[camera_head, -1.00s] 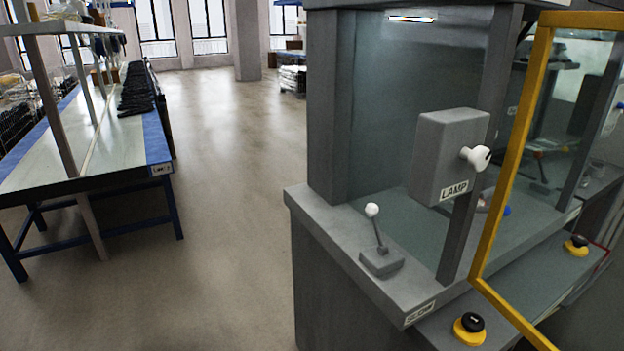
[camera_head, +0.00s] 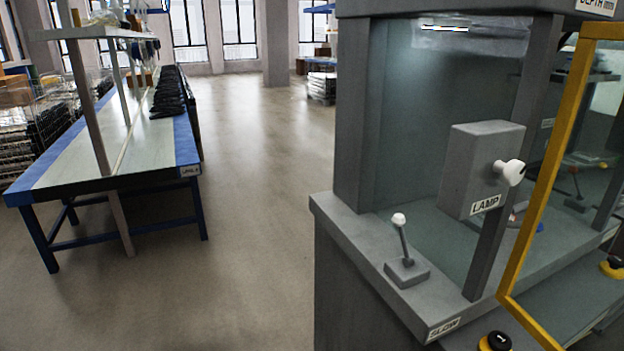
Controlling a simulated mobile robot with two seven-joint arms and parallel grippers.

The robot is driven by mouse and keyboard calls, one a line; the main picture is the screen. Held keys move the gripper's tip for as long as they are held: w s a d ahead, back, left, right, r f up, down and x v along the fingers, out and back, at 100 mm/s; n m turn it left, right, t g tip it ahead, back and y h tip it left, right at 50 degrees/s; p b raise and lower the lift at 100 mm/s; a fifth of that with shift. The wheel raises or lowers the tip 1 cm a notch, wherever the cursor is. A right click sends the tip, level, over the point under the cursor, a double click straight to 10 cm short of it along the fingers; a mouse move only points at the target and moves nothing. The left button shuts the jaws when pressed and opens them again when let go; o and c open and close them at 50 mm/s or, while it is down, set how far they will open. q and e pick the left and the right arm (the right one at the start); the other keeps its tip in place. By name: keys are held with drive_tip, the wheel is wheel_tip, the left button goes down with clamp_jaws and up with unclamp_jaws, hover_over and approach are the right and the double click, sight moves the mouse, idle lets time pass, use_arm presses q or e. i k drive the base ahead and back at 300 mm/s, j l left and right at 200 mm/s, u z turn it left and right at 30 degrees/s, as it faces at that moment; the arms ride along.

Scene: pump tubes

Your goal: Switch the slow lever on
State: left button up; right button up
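The slow lever (camera_head: 403,241) stands on the left ledge of the grey machine (camera_head: 352,215). It has a white ball knob and a thin dark stick on a small grey base block, and the stick tilts slightly to the left. A label reading SLOW (camera_head: 443,329) is on the ledge's front edge, below and right of the lever. Neither of my grippers shows in the head view, and nothing touches the lever.
A grey LAMP box (camera_head: 480,165) with a white knob (camera_head: 510,172) is right of the lever. A yellow-framed door (camera_head: 545,165) stands at the right. A black and yellow button (camera_head: 495,342) is low in front. A blue-edged workbench (camera_head: 110,150) stands left, with clear floor (camera_head: 255,220) between.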

sight(398, 220)
drive_tip(key=i+j+z, duration=0.2)
drive_tip(key=i+j, duration=0.15)
drive_tip(key=j, duration=0.3)
drive_tip(key=i+j+z, duration=0.1)
drive_tip(key=j, duration=0.25)
drive_tip(key=i+j, duration=0.2)
drive_tip(key=j, duration=0.15)
drive_tip(key=i+j+z, duration=0.15)
drive_tip(key=j, duration=0.2)
drive_tip(key=i+j+z, duration=0.1)
drive_tip(key=j, duration=0.3)
drive_tip(key=i+j+z, duration=0.1)
drive_tip(key=j, duration=0.25)
